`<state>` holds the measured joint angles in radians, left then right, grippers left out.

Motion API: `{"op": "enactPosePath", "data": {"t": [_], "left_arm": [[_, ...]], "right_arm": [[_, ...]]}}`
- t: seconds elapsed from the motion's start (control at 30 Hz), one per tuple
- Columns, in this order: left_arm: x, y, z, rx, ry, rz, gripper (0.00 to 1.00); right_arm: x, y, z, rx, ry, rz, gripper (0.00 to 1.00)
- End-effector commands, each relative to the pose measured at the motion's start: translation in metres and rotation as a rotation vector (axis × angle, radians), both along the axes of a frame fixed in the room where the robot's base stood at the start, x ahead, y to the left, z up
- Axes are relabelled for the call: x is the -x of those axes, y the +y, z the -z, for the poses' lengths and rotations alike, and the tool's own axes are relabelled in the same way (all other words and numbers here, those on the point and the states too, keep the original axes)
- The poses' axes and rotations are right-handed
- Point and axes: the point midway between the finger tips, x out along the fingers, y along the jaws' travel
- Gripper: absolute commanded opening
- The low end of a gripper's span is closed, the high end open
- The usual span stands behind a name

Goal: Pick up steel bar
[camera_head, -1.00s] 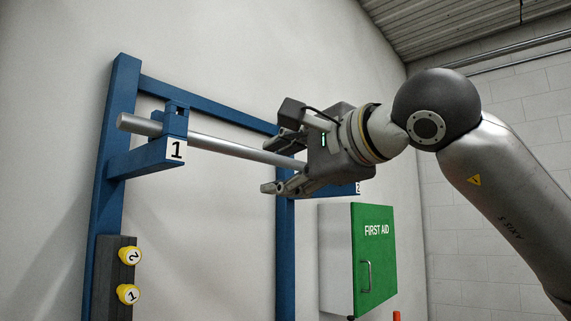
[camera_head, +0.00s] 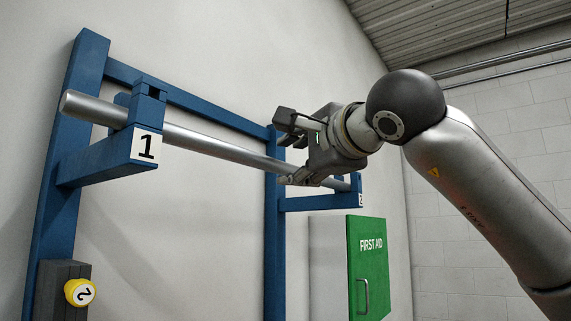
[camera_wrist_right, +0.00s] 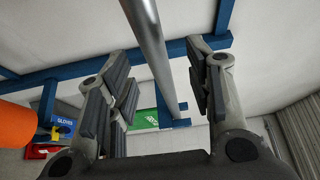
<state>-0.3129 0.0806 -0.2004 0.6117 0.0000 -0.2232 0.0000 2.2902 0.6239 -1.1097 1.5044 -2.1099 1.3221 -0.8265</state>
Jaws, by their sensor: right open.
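The steel bar (camera_head: 215,143) is a long grey round bar resting across the blue rack, on the bracket arm labelled 1 (camera_head: 105,162) and the one labelled 2 (camera_head: 322,201). My right gripper (camera_head: 288,152) is at the bar's middle-right stretch, in front of it, and hides part of it. In the right wrist view the bar (camera_wrist_right: 153,50) runs between the two open fingers of the gripper (camera_wrist_right: 165,85), with gaps visible on both sides. I cannot tell how deep it sits between them. My left gripper is not in view.
Blue rack uprights (camera_head: 70,190) stand against the pale wall. A dark box with a yellow button marked 2 (camera_head: 79,293) is at lower left. A green first aid cabinet (camera_head: 369,270) hangs below the right bracket. The space under the bar is clear.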

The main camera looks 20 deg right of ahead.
Motion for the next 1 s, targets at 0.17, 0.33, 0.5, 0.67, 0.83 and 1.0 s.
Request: {"op": "enactPosePath", "data": {"t": [0.17, 0.33, 0.5, 0.67, 0.83, 1.0], "left_arm": [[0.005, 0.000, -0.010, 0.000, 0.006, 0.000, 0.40], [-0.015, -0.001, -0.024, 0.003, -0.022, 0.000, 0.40], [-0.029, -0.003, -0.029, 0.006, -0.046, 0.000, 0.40], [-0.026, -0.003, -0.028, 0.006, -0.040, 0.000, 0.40], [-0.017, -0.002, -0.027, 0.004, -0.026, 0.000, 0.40], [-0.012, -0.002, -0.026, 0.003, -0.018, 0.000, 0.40]], "right_arm": [[-0.017, -0.001, 0.000, 0.001, 0.004, 0.000, 0.47], [-0.043, -0.001, 0.000, 0.000, 0.003, 0.000, 0.47], [-0.056, 0.001, 0.002, 0.000, 0.001, -0.001, 0.47], [-0.056, 0.001, 0.003, 0.000, 0.000, -0.001, 0.47], [-0.056, 0.001, 0.003, 0.000, 0.000, -0.001, 0.32], [-0.056, 0.001, 0.003, 0.000, 0.001, -0.001, 0.10]]}}
